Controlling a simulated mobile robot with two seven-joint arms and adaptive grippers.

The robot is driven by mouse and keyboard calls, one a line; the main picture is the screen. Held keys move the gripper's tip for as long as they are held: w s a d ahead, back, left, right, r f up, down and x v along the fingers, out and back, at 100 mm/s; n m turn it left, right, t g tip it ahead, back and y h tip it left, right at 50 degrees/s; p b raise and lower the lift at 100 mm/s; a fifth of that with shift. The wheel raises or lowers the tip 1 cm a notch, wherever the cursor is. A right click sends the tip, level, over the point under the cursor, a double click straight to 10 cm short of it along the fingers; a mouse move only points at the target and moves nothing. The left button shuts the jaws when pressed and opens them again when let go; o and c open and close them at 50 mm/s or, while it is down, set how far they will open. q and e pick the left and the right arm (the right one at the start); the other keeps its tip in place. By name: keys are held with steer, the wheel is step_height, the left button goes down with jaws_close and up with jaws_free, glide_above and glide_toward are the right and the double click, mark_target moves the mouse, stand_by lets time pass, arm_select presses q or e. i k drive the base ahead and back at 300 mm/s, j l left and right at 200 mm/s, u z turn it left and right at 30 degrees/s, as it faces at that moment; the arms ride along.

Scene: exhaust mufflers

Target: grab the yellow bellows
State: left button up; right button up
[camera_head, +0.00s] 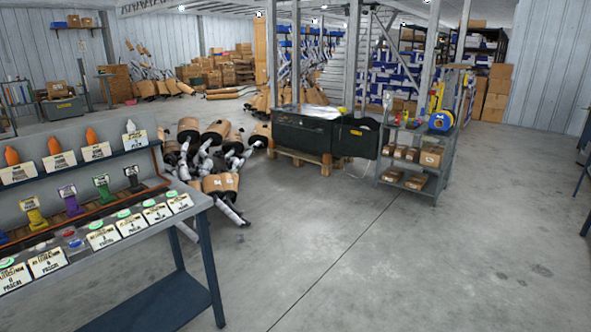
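The yellow bellows (36,217) stands upright on the middle level of the workbench rack at the left, in a row of small coloured parts. It sits between a blue part (3,237) at the left edge and a purple one (69,204). A green one (103,190) and a black one (132,178) stand farther right in the row. Neither of my grippers is in view.
The blue-grey workbench (197,205) fills the lower left, with labelled cards along its front. Orange bottle-like items (54,146) stand on its upper shelf. A grey shelf cart (408,180) and piled mufflers (222,183) are beyond. The floor (400,275) at right is clear.

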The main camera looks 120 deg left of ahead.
mark_target(31, 204)
steer(key=u, duration=5.5)
